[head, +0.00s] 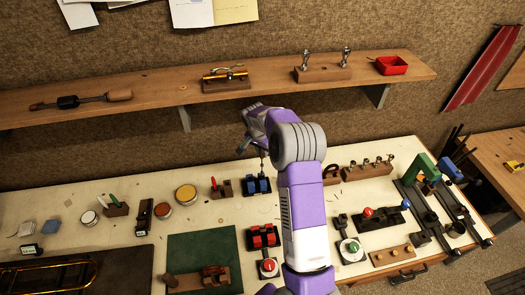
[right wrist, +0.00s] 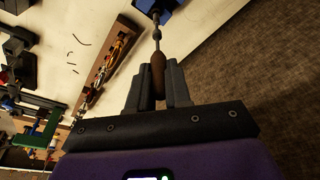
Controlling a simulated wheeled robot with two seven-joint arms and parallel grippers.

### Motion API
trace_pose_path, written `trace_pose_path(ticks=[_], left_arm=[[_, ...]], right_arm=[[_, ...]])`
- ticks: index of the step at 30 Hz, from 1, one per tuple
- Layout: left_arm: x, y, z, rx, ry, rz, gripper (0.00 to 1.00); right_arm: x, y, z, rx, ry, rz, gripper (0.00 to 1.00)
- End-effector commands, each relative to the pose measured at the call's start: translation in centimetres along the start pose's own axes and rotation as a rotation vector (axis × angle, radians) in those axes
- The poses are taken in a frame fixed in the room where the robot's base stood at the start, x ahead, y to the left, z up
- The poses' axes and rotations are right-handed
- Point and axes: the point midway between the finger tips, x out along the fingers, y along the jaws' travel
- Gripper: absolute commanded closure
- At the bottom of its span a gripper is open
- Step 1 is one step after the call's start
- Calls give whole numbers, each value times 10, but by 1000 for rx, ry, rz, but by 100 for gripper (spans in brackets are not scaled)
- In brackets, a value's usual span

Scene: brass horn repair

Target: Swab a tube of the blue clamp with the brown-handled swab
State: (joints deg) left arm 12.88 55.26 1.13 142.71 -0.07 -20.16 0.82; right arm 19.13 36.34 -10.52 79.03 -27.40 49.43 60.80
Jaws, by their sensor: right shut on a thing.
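My right gripper (right wrist: 157,90) is shut on the brown handle of the swab (right wrist: 158,70). The swab's thin dark shaft runs from the fingers toward the blue clamp (right wrist: 152,5), which is cut off by the top edge of the right wrist view. In the head view the blue clamp (head: 258,187) stands on the bench, and my right gripper (head: 262,148) is above it with the swab pointing down at it. The swab's tip is too small to make out, so I cannot tell whether it touches a tube. My left gripper is not in view.
A small block with a red piece (head: 221,188) stands just left of the blue clamp. A red clamp (head: 263,237) is in front of it. A wooden rack (head: 360,171) with metal parts is to the right. A wall shelf (head: 150,97) runs behind the bench.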

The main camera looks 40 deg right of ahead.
Motion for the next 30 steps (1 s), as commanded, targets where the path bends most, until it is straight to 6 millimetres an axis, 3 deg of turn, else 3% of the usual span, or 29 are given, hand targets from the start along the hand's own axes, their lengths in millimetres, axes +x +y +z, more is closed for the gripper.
trace_pose_path(ticks=[30], left_arm=[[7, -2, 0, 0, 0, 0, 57]], right_arm=[[5, 0, 0, 1, 0, 0, 100]])
